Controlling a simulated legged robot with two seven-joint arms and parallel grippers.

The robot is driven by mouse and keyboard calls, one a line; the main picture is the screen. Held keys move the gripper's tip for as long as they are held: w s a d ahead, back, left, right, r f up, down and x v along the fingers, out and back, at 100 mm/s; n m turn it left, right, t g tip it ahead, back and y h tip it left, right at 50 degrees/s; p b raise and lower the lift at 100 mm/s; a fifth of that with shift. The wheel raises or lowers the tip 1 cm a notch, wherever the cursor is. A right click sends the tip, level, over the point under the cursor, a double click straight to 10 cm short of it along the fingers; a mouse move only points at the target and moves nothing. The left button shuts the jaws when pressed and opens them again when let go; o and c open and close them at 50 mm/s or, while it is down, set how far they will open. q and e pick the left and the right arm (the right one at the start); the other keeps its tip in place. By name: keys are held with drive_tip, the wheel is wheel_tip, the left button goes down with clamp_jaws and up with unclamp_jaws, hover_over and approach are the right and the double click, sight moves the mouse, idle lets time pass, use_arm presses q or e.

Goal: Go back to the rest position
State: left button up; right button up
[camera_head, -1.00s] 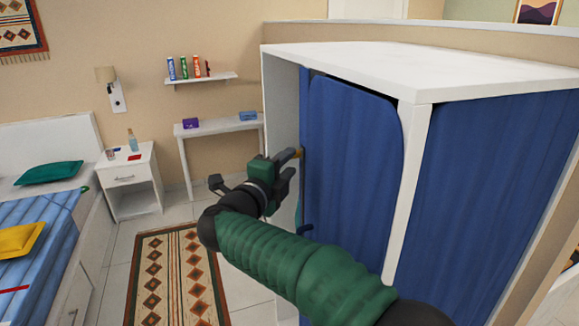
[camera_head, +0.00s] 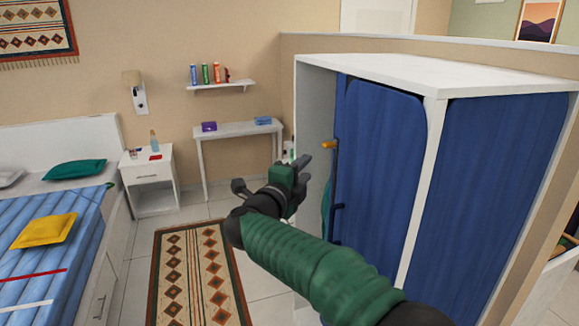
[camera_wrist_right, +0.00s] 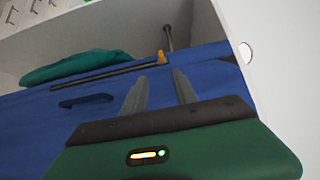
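My right gripper (camera_head: 304,167), on a green and black arm, is in front of the open left side of the wardrobe (camera_head: 470,70). In the right wrist view its two fingers (camera_wrist_right: 157,88) are apart with nothing between them, so it is open and empty. The orange tip (camera_wrist_right: 163,57) also shows beyond the fingers in the right wrist view. My left gripper is out of view.
Teal cloth (camera_wrist_right: 80,66) lies inside the wardrobe. A bed with a yellow pillow (camera_head: 44,231) is at the left. A nightstand (camera_head: 150,185), a narrow table (camera_head: 237,130) and a wall shelf (camera_head: 222,86) stand behind. The patterned rug (camera_head: 200,275) lies on open floor.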

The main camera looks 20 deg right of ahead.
drive_tip(key=s+a+f+n+t+y, duration=0.15)
drive_tip(key=a+f+n+y, duration=0.25)
drive_tip(key=f+n+y, duration=0.4)
drive_tip(key=s+a+f+n+g+y, duration=0.1)
drive_tip(key=s+a+f+n+y, duration=0.15)
drive_tip(key=a+f+n, duration=0.55)
drive_tip(key=s+d+f+n+g, duration=0.2)
drive_tip(key=s+f+n+g, duration=0.1)
drive_tip(key=s+f, duration=0.4)
drive_tip(key=s+d+f+n+g+y+p, duration=0.1)
drive_tip(key=s+d+f+n+g, duration=0.2)
drive_tip(key=s+f, duration=0.4)
drive_tip(key=s+d+f+n+g, duration=0.3)
drive_tip(key=s+f+n+g, duration=0.1)
drive_tip(key=s, duration=1.2)
wheel_tip(320, 180, down, 3)
drive_tip(key=shift+s+d+r+g, duration=0.1)
drive_tip(key=shift+s+d+g, duration=0.2)
drive_tip(key=shift+g, duration=0.35)
drive_tip(key=shift+y, duration=0.25)
